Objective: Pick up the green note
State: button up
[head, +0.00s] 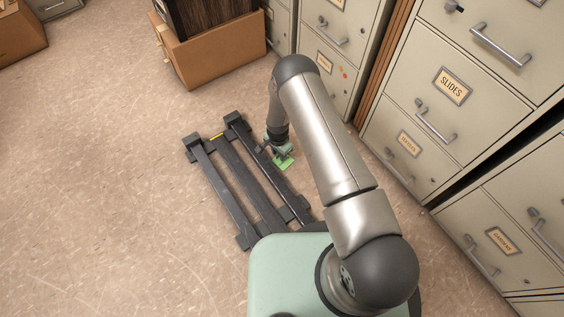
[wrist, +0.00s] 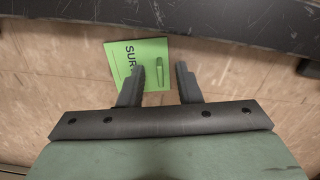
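The green note (wrist: 152,49) lies on the floor in the wrist view, with dark letters reading "SUR" and a small mark like a clip or stroke on it. It also shows in the head view (head: 284,163) as a small green square beside the dark rail frame. My gripper (wrist: 160,70) is open, with its two fingers apart. The left fingertip overlaps the note in the picture, and the right fingertip is just off its right edge. The gap between fingertips and floor cannot be judged. In the head view my gripper (head: 281,150) is above the note and partly hides it.
The dark rail frame (head: 232,170) lies on the floor left of the gripper; a dark bar (wrist: 220,20) crosses the top of the wrist view. Filing cabinets (head: 440,90) stand at right. An open drawer box (head: 220,55) is at the back. Floor at left is clear.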

grip_shut()
dwell(0.3)
jog(key=shift+r+p, duration=0.35)
jog(key=shift+r, duration=0.1)
notch_tip(320, 180, up, 2)
jog(key=shift+r+p, duration=0.2)
jog(key=shift+p, duration=0.4)
jog(key=s+d+r+p, duration=0.3)
jog(key=s+r+p, duration=0.4)
jog(key=s, duration=0.6)
notch_tip(320, 180, up, 3)
jog(key=shift+s+d+f, duration=0.15)
jog(key=shift+s+d, duration=0.05)
jog(key=shift+s, duration=0.1)
